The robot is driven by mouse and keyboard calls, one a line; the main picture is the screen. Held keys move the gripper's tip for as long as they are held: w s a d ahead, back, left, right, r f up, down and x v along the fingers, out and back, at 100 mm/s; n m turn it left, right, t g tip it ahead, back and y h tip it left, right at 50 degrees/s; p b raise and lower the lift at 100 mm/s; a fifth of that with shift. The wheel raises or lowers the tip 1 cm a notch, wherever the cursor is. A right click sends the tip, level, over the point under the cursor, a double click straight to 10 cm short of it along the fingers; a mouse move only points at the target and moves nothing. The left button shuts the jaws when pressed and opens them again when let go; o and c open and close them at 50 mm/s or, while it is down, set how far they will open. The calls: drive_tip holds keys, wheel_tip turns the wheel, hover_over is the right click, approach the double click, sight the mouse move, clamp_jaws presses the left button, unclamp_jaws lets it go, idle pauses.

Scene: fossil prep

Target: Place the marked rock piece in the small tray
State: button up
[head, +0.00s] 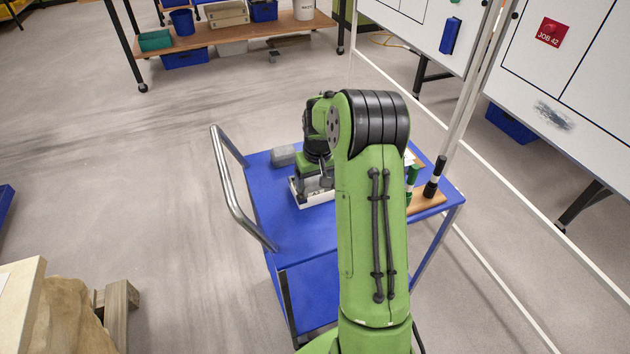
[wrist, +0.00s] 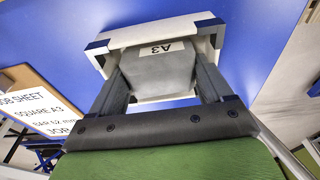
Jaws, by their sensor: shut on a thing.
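The small white tray (head: 322,198) stands on the blue cart, partly hidden by my arm in the head view. A grey rock piece (wrist: 155,72) with a white A3 label is between the two fingers of my gripper (wrist: 158,66). My gripper is shut on the piece, which lines up with the tray's inside. I cannot tell whether the piece touches the tray floor. In the head view my gripper (head: 326,180) is at the tray, and the held piece is hidden.
A grey block (head: 284,155) lies on the blue cart top (head: 275,215) behind the tray. A job sheet (wrist: 35,105) naming square A3 shows in the wrist view. Dark and green marker-like items (head: 435,178) stand at the cart's right. The cart's left front is clear.

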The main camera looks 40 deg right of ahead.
drive_tip(key=o, duration=1.2)
drive_tip(key=shift+f, duration=0.1)
drive_tip(key=shift+c, duration=0.2)
